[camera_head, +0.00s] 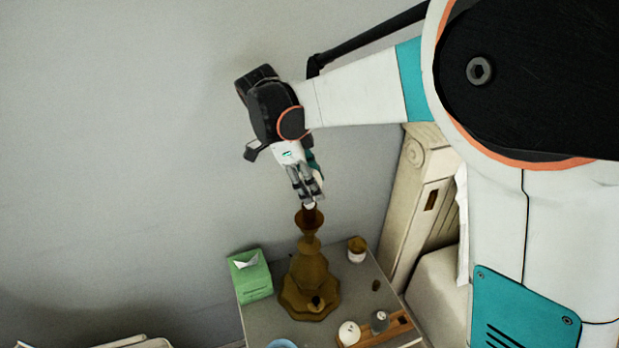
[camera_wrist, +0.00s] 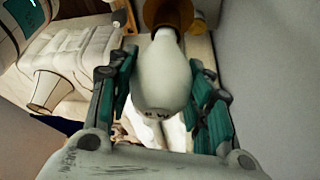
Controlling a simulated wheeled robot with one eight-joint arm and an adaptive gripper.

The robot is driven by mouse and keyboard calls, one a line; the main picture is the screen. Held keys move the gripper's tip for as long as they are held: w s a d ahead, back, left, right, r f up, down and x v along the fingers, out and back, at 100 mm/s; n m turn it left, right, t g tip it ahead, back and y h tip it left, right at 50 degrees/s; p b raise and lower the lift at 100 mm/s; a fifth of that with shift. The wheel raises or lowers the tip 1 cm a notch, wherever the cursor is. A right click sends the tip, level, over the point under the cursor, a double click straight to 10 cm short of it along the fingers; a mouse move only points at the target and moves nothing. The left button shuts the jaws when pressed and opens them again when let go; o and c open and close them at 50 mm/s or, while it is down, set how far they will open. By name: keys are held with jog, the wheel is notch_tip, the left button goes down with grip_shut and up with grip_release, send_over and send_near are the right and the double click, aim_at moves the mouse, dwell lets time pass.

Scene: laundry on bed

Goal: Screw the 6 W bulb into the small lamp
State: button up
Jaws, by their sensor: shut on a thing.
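My gripper (camera_head: 307,190) is shut on a white bulb and points down above the small brown lamp (camera_head: 309,277). In the wrist view the bulb (camera_wrist: 162,78) sits between the two green-padded fingers, with partly readable lettering ending in "W" on its rounded end. Its narrow end points to the lamp's brown socket cup (camera_wrist: 168,13) and reaches its opening. In the head view only a small white part of the bulb (camera_head: 310,205) shows, right at the lamp's top. The bulb's screw base is hidden, so I cannot tell how far it is seated.
The lamp stands on a bedside table (camera_head: 343,290). Around it are a green tissue box (camera_head: 252,280), a small jar (camera_head: 357,250), a wooden tray (camera_head: 399,326) with a round white item (camera_head: 349,333), and a blue bowl (camera_head: 282,344). The headboard (camera_head: 414,190) is on the right.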

jog(key=shift+s+m+g, duration=0.1)
jog(key=shift+m+g, duration=0.5)
jog(key=shift+m, duration=1.1)
jog(key=o, duration=0.9)
jog(key=shift+d, duration=0.1)
